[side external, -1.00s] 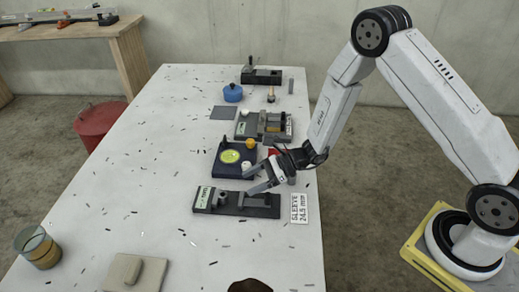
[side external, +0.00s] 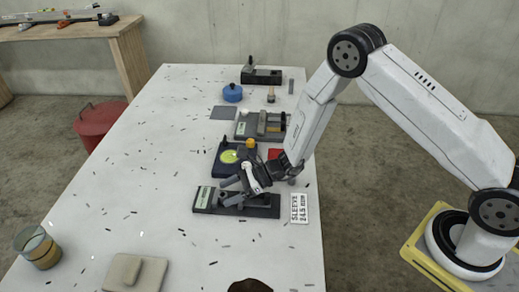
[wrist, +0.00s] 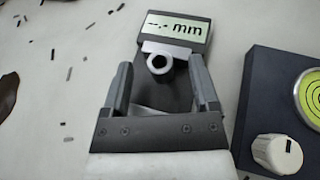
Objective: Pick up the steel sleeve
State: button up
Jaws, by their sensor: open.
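The steel sleeve (wrist: 159,64), a short grey ring with a dark bore, is at the display end of a dark measuring gauge (side external: 262,211). The gauge's display (wrist: 178,28) reads "--.- mm". My gripper (wrist: 160,66) is open, and in the wrist view the sleeve appears between its two fingertips, with a gap on each side. In the side view my gripper (side external: 227,190) is low over the gauge and largely hides the sleeve. I cannot tell how far above the sleeve the fingertips are.
A card reading "SLEEVE 24.5 mm" (side external: 299,208) lies right of the gauge. A dark blue box with a round yellow-green dial (wrist: 258,110) and a white knob (wrist: 277,153) stands close by. More fixtures stand farther back. The table's left side is mostly clear, with scattered dark slivers.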

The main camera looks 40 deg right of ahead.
dwell(0.5)
grip_shut()
jog(key=shift+r, duration=0.2)
jog(key=shift+w+r, duration=0.1)
jog(key=shift+r, duration=0.3)
jog(key=s+d+r, duration=0.4)
jog(key=s+r, duration=0.7)
jog(key=s, duration=0.2)
jog(key=shift+s+r, duration=0.25)
jog(key=shift+r, duration=0.15)
